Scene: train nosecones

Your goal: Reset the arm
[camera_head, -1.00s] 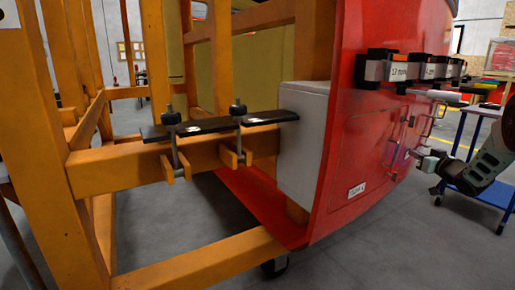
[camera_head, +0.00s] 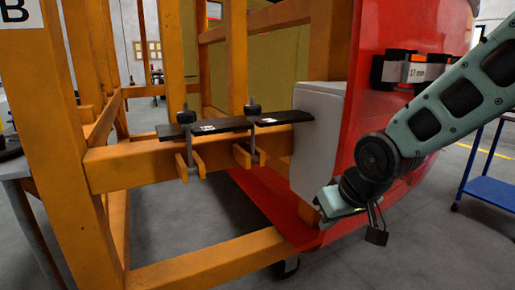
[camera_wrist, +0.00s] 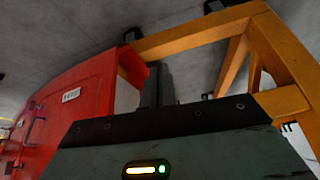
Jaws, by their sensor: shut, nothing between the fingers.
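My gripper (camera_head: 322,221) is low at the right of the head view, in front of the lower edge of the red nosecone (camera_head: 366,45). My mint-green arm reaches down to it from the upper right. In the wrist view, the dark fingers of my gripper (camera_wrist: 159,84) are together with nothing between them. They point past the red shell (camera_wrist: 72,105) on the left toward the orange frame (camera_wrist: 190,40). I cannot tell how far the fingertips are from the shell.
The orange frame (camera_head: 215,262) fills the left and middle of the head view. A black clamped bar (camera_head: 225,126) runs to a grey block (camera_head: 318,140). A labelled black holder (camera_head: 416,70) sits on the red shell. A blue cart (camera_head: 490,190) stands at right.

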